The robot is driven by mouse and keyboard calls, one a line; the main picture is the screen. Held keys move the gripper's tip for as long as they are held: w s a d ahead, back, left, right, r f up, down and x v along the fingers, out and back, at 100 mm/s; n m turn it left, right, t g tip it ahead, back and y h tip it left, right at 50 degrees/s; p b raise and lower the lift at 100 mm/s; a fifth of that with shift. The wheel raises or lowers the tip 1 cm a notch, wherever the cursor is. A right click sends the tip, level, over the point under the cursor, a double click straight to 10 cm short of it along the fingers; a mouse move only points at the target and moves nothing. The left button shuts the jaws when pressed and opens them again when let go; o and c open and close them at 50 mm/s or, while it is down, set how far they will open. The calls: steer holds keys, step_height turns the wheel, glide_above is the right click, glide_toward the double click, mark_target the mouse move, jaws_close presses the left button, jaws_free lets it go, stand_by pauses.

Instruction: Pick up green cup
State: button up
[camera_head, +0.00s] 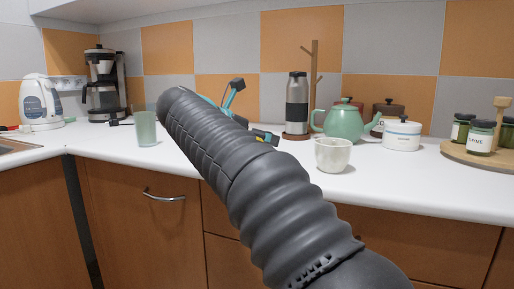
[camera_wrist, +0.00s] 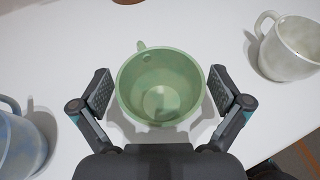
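A green cup (camera_wrist: 160,87) with a small handle at its far side stands upright on the white counter, seen from above in the wrist view. My gripper (camera_wrist: 160,92) is open, with one finger pad on each side of the cup. In the head view my arm hides this cup, and only parts of my gripper show beyond the arm. A pale green cup (camera_head: 147,128) stands left of my arm there; I cannot tell whether it is the bluish cup (camera_wrist: 22,140) at the wrist view's left edge.
A white cup (camera_wrist: 290,47) stands to the right; it also shows in the head view (camera_head: 333,155). Behind are a green teapot (camera_head: 342,122), a steel bottle (camera_head: 297,104) and a white pot (camera_head: 401,135). Jars stand on a round board (camera_head: 455,150) at far right.

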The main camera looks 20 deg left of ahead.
steer(key=c, duration=1)
steer(key=shift+r+p, duration=0.3)
steer(key=shift+r, duration=0.2)
steer(key=r, duration=0.1)
steer(key=r+p, duration=0.1)
steer(key=r, duration=0.1)
steer(key=shift+d+r+p, duration=0.3)
steer(key=shift+p, duration=0.05)
steer(key=shift+s+d+r, duration=2.7)
steer(key=shift+d+r, duration=0.4)
steer(key=shift+d, duration=1.8)
steer(key=shift+h, duration=0.3)
steer(key=a+f, duration=0.2)
steer(key=a, duration=0.1)
steer(key=a+f+b, duration=0.1)
steer(key=a+f, duration=0.1)
steer(key=a, duration=0.2)
steer(key=a+f, duration=0.2)
steer(key=a, duration=0.1)
steer(key=shift+s+a+f, duration=0.15)
steer(key=shift+s+a, duration=0.2)
steer(key=shift+a+f, duration=0.15)
steer(key=shift+f+b, duration=1.25)
steer(key=shift+f, duration=0.65)
